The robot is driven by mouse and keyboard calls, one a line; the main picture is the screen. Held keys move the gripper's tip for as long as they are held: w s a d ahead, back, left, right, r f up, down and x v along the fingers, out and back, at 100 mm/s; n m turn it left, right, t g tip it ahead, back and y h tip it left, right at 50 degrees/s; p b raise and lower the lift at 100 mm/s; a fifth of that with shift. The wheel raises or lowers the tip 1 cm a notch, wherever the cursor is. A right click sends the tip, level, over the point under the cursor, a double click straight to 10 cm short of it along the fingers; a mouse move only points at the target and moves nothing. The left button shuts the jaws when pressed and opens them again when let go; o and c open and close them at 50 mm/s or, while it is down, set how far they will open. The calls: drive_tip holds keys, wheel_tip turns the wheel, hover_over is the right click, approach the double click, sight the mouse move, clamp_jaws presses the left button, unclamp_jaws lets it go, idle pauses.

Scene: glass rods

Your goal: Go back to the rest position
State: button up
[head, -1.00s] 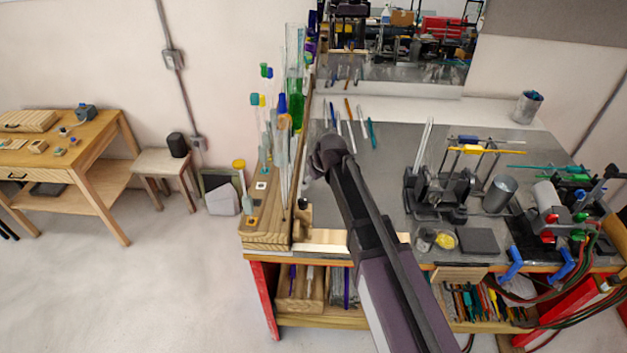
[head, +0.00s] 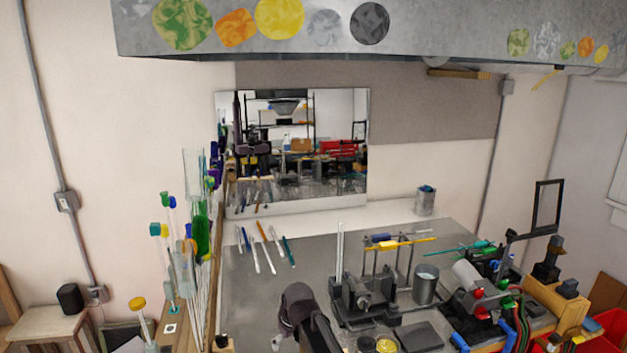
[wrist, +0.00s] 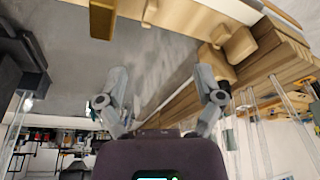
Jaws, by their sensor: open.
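My gripper (wrist: 160,82) is in the wrist view with its two grey fingers spread apart. Nothing is between them, only the grey bench top behind. In the head view the dark upper end of my arm shows at the bottom centre, over the front of the grey bench top (head: 335,232). My fingers are mostly hidden there. Several glass rods (head: 269,248) lie side by side on the bench top at the back left, below the mirror (head: 290,195), apart from my arm.
A wooden rack with upright coloured glass rods (head: 200,232) stands left of my arm. A burner stand (head: 365,298), a metal cup (head: 425,284) and a dark pad (head: 419,336) are to the right. A grey hood (head: 420,40) hangs overhead. Bare bench lies behind my arm.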

drive_tip(key=s+d+f+m+g+h+b, duration=0.1)
drive_tip(key=s+d+f+m+b, duration=0.2)
drive_tip(key=d, duration=0.9)
drive_tip(key=s+d+f+m+g+h+b, duration=0.1)
drive_tip(key=s+d+f+m+b, duration=0.3)
drive_tip(key=s+d+f+b, duration=0.5)
drive_tip(key=d+f+b, duration=0.3)
drive_tip(key=f, duration=0.2)
drive_tip(key=shift+d+f+m+b, duration=0.2)
drive_tip(key=shift+f+m+b, duration=0.1)
